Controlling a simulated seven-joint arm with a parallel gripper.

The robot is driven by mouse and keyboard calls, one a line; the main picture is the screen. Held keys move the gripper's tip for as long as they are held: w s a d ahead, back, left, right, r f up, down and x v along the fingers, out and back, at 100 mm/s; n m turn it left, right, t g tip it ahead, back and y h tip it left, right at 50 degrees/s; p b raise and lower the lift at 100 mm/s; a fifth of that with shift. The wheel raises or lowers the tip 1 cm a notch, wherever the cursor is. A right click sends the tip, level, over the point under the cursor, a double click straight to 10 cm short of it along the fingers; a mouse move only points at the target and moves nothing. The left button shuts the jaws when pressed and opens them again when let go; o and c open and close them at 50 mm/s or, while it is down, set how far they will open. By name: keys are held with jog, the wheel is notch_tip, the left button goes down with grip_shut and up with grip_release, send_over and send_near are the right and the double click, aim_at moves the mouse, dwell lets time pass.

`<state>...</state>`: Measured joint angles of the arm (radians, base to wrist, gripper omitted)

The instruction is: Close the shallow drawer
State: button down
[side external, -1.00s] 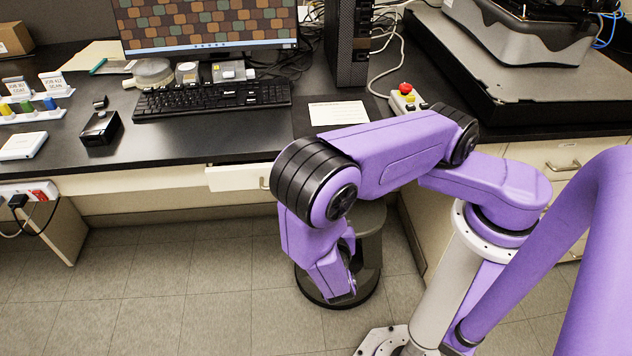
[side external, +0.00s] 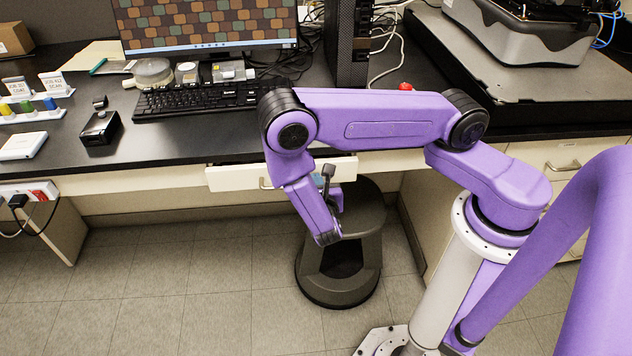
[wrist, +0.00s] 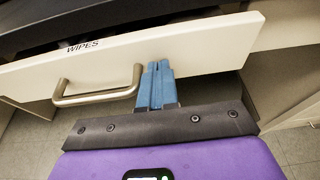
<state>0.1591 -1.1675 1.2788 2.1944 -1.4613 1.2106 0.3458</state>
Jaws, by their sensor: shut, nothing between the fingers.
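The shallow drawer (side external: 236,178) is under the desk top, its cream front standing a little out from the desk edge. In the wrist view its front (wrist: 205,48) crosses the picture at a tilt, with a "WIPES" label and a metal bar handle (wrist: 98,97). My gripper (wrist: 155,68) has its blue fingers together, with nothing between them. The fingertips are at the drawer front, just right of the handle; I cannot tell whether they touch it. In the side view my arm hides part of the drawer front, and the fingers are mostly hidden.
The black desk top (side external: 190,145) lies above the drawer, with a keyboard (side external: 200,98) on it. Cabinet drawers are at the right. The floor at left is clear.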

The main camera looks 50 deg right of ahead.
jog(key=shift+w+d+r, duration=0.1)
jog(key=shift+w+d, duration=1.65)
jog(key=shift+d, duration=0.05)
jog(key=shift+a, duration=0.15)
jog(key=shift+s+a, duration=0.2)
jog(key=shift+a, duration=0.05)
jog(key=f+v, duration=0.1)
jog(key=v, duration=1.1)
jog(key=s+d+r+m+g+y, duration=0.1)
jog(key=s+r+m+g+y, duration=0.4)
jog(key=s+r+m, duration=0.2)
jog(key=s+d+r+m+g+y, duration=0.2)
jog(key=s+r+m+g+y, duration=0.3)
jog(key=s+r, duration=0.5)
jog(key=shift+d+r+m+y, duration=0.25)
jog(key=shift+r+m+y, duration=0.15)
jog(key=shift+r+m, duration=0.7)
